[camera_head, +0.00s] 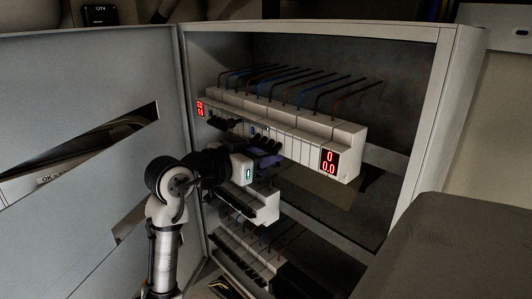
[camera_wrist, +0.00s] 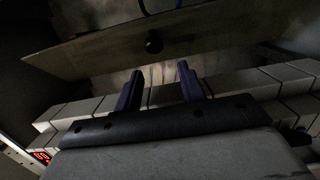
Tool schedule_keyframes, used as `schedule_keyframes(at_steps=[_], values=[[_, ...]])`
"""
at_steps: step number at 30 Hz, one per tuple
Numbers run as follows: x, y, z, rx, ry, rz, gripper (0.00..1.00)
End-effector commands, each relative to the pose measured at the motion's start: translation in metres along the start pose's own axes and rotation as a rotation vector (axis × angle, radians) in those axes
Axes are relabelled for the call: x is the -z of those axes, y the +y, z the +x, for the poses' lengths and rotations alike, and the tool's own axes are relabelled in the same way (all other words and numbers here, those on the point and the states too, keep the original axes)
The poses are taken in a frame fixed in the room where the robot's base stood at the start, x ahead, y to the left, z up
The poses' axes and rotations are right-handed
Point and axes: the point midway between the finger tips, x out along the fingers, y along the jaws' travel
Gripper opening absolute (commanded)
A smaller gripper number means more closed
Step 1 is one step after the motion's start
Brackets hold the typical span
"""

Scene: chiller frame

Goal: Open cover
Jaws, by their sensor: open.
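The grey cabinet (camera_head: 440,130) stands with its door (camera_head: 80,80) swung out to the left. I cannot tell for sure which part is the cover. A flat brownish panel (camera_wrist: 95,55) with a round black knob (camera_wrist: 153,42) lies beyond my fingertips in the wrist view. My gripper (camera_head: 266,159) is inside the cabinet, just below and in front of the upper row of white breaker modules (camera_head: 275,125). In the wrist view my gripper (camera_wrist: 160,76) has its two purple fingers apart with nothing between them. The fingers point toward the knob and are apart from it.
Red digital displays (camera_head: 329,161) light both ends of the upper row. Black and blue wires rise behind it. Lower module rows (camera_head: 262,207) sit under my gripper. A dark grey box (camera_head: 455,245) fills the lower right. The door has slanted cut-outs.

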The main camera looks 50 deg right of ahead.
Motion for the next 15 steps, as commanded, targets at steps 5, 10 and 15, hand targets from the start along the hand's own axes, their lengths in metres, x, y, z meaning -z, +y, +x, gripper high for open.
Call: schedule_keyframes(at_steps=[5, 10, 15], values=[[-0.003, -0.001, -0.034, 0.005, 0.003, 0.003, 0.4], [-0.003, -0.001, -0.074, 0.006, 0.003, 0.004, 0.4], [-0.002, 0.0, -0.107, 0.004, 0.002, 0.004, 0.4]])
